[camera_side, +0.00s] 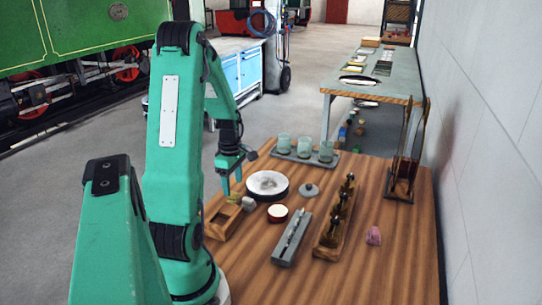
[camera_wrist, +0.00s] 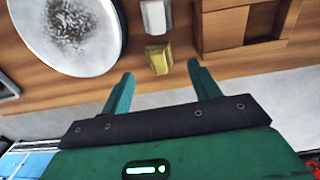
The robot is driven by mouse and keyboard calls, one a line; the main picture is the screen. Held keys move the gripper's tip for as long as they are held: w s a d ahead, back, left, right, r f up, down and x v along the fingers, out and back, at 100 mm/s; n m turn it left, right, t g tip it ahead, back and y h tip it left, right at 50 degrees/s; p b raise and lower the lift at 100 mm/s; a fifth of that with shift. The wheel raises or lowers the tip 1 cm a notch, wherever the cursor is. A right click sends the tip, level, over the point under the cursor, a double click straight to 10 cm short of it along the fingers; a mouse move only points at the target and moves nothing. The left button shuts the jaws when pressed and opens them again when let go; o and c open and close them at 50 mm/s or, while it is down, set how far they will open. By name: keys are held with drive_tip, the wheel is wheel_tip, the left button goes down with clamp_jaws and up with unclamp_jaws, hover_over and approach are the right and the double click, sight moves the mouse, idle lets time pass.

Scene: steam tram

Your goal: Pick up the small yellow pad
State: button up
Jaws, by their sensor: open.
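The small yellow pad (camera_wrist: 158,59) lies on the wooden table near its edge, just beyond my fingertips in the wrist view. It also shows in the side view (camera_side: 235,197), below my gripper. My gripper (camera_wrist: 162,75) is open and empty, its two green fingers apart, with the pad ahead of the gap between them. In the side view my gripper (camera_side: 232,190) points down, close above the pad; I cannot tell whether it touches.
A white block (camera_wrist: 155,17) sits right behind the pad. A wooden box with compartments (camera_wrist: 222,30) is to the right, a large round dish (camera_wrist: 68,32) to the left. In the side view, a tray with glasses (camera_side: 326,161) stands at the back; the table's front right (camera_side: 395,275) is clear.

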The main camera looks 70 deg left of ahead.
sight(233, 193)
drive_tip(key=shift+f, duration=0.1)
drive_tip(key=shift+a+f, duration=0.1)
drive_tip(key=shift+f, duration=2.4)
drive_tip(key=shift+c, duration=0.2)
drive_tip(key=c, duration=1)
